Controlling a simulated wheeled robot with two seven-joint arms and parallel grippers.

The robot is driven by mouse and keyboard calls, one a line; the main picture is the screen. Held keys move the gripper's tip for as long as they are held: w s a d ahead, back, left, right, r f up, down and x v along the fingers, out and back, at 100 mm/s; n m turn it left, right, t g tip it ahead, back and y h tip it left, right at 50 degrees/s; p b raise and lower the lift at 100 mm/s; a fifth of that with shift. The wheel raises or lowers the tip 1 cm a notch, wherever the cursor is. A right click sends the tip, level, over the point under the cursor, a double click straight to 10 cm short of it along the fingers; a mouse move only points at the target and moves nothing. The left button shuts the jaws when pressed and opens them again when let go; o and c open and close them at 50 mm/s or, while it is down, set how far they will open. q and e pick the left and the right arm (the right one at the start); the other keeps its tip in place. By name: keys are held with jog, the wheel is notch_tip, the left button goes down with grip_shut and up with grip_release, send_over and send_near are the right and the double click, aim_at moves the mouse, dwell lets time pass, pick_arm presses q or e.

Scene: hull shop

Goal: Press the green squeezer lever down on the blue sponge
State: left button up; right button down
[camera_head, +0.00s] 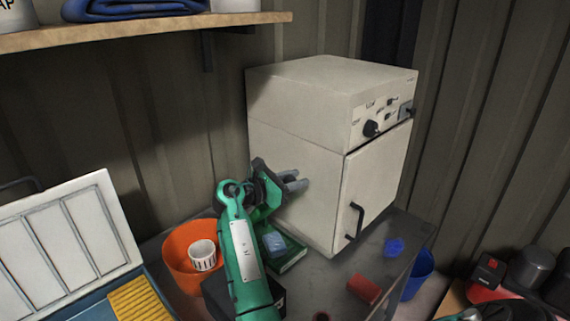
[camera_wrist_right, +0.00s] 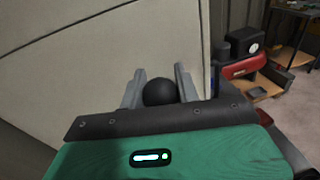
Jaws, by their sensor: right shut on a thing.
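The blue sponge (camera_head: 273,243) lies on the green squeezer (camera_head: 290,258), on the bench beside the cream cabinet. My green right arm partly covers the squeezer, and I cannot clearly make out its lever in the head view. My right gripper (camera_head: 297,181) is above and behind the sponge, close to the cabinet's side. In the right wrist view, the right gripper (camera_wrist_right: 158,82) has its two grey fingers on either side of a black round knob (camera_wrist_right: 160,92), which appears to be the lever's end. My left gripper is not in view.
The cream cabinet (camera_head: 300,150) stands right behind the gripper. An orange bucket (camera_head: 180,262) with a white cup (camera_head: 203,255) is left of my arm.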

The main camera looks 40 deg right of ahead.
jog(key=shift+s+f, duration=0.25)
jog(key=shift+s, duration=0.05)
jog(key=c, duration=1)
grip_release()
jog(key=shift+c, duration=0.2)
jog(key=shift+r, duration=0.1)
notch_tip(320, 180, up, 20)
jog(key=b, duration=0.4)
jog(key=shift+b, duration=0.3)
jog(key=shift+c, duration=0.4)
